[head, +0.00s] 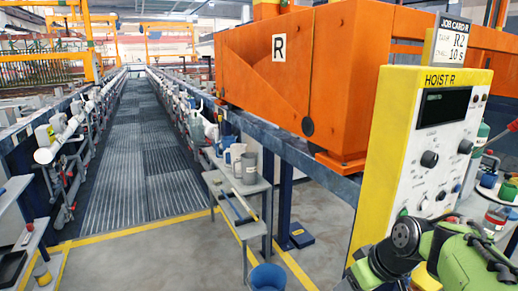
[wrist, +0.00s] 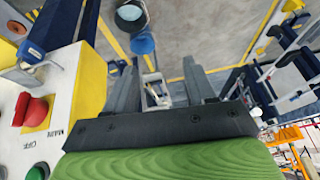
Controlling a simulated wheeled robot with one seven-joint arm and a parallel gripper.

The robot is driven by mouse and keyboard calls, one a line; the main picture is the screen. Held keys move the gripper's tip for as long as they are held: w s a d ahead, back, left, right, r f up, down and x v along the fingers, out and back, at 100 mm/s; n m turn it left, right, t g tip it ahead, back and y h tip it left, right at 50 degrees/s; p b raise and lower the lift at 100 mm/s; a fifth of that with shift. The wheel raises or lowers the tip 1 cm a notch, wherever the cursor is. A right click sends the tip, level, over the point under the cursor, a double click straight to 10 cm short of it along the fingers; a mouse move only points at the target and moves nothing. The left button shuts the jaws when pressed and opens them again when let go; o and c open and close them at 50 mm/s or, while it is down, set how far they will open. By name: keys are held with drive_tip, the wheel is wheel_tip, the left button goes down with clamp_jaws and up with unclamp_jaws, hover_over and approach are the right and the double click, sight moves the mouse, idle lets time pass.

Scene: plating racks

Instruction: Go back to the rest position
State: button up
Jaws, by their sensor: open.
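My gripper (wrist: 160,82) shows in the wrist view with its two dark fingers apart and nothing between them. The fingers point over the floor, beside the yellow and white hoist control box (wrist: 70,95). In the head view the control box marked HOIST R (head: 427,150) stands at the right. My green and black arm is in front of its lower part. I cannot make out the fingers in the head view.
An orange hoist housing marked R (head: 300,80) sits on a blue rail. A grey side bench (head: 240,190) holds containers, and a blue bucket (head: 268,278) stands on the floor, also seen in the wrist view (wrist: 142,44). The grated walkway (head: 140,150) is clear.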

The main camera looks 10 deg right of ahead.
drive_tip(key=s+a+r+m+h, duration=0.1)
drive_tip(key=s+a, duration=0.2)
drive_tip(key=s, duration=0.3)
drive_tip(key=s+a+r+m+t+p, duration=0.1)
drive_tip(key=s+a, duration=0.2)
drive_tip(key=s, duration=0.4)
drive_tip(key=s+a+r+m+h, duration=0.1)
drive_tip(key=s+a, duration=0.3)
drive_tip(key=s, duration=0.2)
wheel_tip(320, 180, up, 11)
drive_tip(key=p, duration=1.1)
drive_tip(key=shift+w+d+r+p, duration=0.2)
drive_tip(key=shift+p, duration=0.1)
